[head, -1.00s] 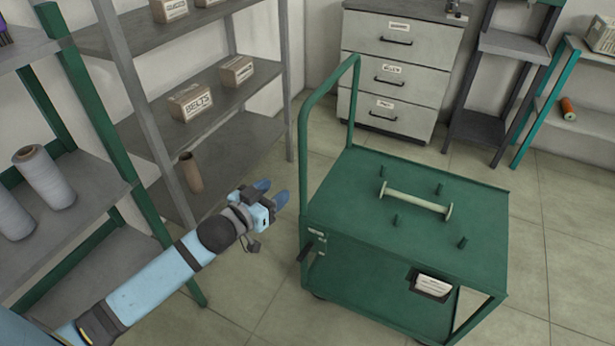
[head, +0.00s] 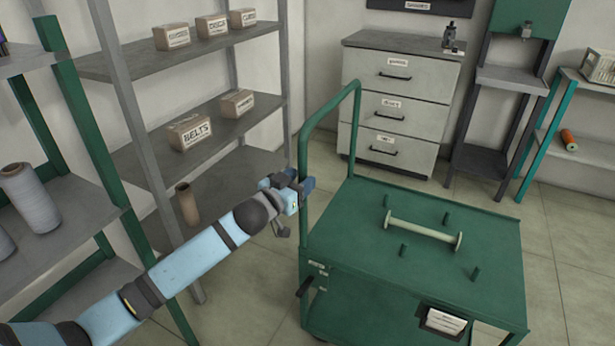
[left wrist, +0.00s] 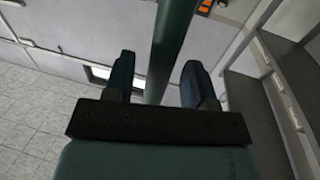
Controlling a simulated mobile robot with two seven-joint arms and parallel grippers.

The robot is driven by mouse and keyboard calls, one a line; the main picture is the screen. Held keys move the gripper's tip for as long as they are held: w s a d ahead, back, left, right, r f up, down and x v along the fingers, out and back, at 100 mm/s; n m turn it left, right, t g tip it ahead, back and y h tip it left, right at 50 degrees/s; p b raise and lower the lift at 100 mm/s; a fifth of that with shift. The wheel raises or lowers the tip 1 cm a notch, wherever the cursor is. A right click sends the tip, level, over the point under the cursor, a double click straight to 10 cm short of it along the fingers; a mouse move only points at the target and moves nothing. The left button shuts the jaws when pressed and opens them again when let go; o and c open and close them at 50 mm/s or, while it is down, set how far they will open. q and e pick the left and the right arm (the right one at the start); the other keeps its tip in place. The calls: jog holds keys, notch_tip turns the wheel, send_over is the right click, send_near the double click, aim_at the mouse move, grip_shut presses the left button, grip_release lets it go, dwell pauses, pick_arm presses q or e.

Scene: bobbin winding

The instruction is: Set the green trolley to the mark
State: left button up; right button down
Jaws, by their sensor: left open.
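The green trolley (head: 400,275) stands on the tiled floor at the centre right of the head view, with its tall push handle (head: 305,160) on the left side. A pale bobbin (head: 424,231) lies on its top between several green pegs. My left gripper (head: 305,184) is at the near upright of the handle. In the left wrist view my left gripper (left wrist: 160,85) is open, and the green handle bar (left wrist: 172,45) runs between its two fingers, with gaps visible. I cannot see the floor mark. My right gripper is out of view.
Grey shelves with labelled boxes (head: 190,132) and a brown tube (head: 187,204) stand left. A green-framed rack with thread cones (head: 30,198) is nearer. A drawer cabinet (head: 398,110) and grey stand (head: 492,130) are behind the trolley. Floor is clear at right.

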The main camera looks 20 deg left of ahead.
pick_arm(q)
jog(key=x, duration=0.3)
jog(key=shift+w, duration=0.2)
grip_shut()
